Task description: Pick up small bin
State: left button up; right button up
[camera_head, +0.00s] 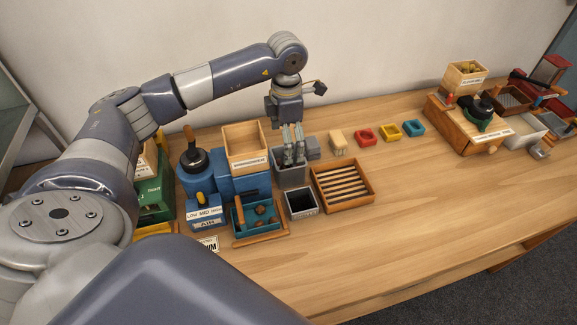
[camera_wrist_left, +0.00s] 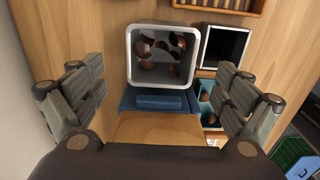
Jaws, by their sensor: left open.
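A small grey square bin (camera_head: 291,177) stands on the table beside the blue machine (camera_head: 228,184). In the left wrist view the bin (camera_wrist_left: 133,74) is upright and holds several brown chestnuts (camera_wrist_left: 157,50). My left gripper (camera_head: 293,148) points down just above the bin, and its fingertips overlap the bin's rim in the head view. In the left wrist view the gripper (camera_wrist_left: 160,90) is open and empty, with its fingers spread wider than the bin. I cannot tell whether the fingers touch it. My right gripper is not in view.
A smaller dark-insided bin (camera_head: 300,214) and a slatted wooden tray (camera_head: 343,210) stand close by. A wooden hopper (camera_head: 245,147) tops the blue machine. The table's middle right (camera_head: 430,200) is clear.

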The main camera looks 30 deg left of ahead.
pick_arm(q)
jog(key=f+p, duration=0.3)
jog(key=f, duration=0.3)
jog(key=shift+d+f, duration=0.1)
jog(key=shift+d, duration=0.1)
jog(key=shift+f, duration=0.45)
jog(key=c, duration=1.7)
jog(key=shift+o, duration=0.2)
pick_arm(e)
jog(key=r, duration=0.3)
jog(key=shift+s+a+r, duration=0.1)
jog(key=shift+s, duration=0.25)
